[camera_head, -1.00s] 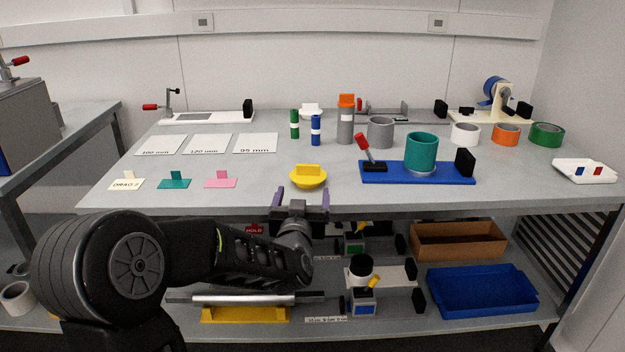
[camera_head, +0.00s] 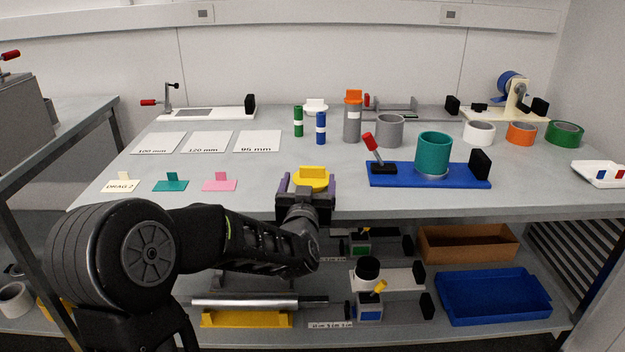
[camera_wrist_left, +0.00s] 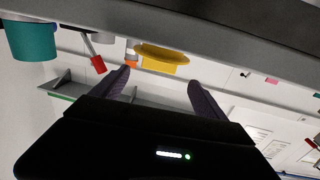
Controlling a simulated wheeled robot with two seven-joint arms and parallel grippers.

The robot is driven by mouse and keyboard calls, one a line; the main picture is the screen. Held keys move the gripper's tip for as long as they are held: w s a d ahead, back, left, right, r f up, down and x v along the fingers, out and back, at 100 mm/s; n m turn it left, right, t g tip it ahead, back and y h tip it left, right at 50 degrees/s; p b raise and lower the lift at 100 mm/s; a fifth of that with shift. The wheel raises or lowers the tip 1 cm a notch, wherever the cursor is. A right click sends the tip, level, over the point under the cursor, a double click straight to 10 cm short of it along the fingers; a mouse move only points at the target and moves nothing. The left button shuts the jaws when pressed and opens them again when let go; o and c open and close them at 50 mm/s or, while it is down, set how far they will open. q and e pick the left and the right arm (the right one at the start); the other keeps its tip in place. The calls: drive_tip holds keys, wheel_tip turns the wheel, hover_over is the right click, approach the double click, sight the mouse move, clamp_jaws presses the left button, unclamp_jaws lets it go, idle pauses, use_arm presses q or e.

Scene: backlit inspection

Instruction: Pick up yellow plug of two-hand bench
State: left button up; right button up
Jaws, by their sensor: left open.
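The yellow plug (camera_head: 313,178), a round disc with an upright tab, sits near the front edge of the bench top (camera_head: 400,203). In the left wrist view the yellow plug (camera_wrist_left: 162,56) shows ahead, between and beyond the fingertips. My left gripper (camera_head: 308,186) is open at the front edge, its purple fingers on either side of the plug in the head view. The fingers also show spread and empty in the left wrist view (camera_wrist_left: 158,80). I cannot tell if they touch the plug. My right gripper is not in view.
A blue fixture base (camera_head: 455,180) with a teal cup (camera_head: 433,150) and red-handled clamp (camera_head: 371,143) stands right of the plug. A pink tag (camera_head: 220,183) lies to the left. Blue and green cylinders stand behind. The lower shelf holds a blue tray (camera_head: 490,298).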

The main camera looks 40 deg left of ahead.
sight(312, 170)
use_arm(q)
drive_tip(key=shift+x, duration=0.85)
drive_tip(key=shift+w+f, duration=0.1)
drive_tip(key=x, duration=0.5)
drive_tip(key=shift+f, duration=0.1)
drive_tip(key=shift+c, duration=0.4)
drive_tip(key=c, duration=1.2)
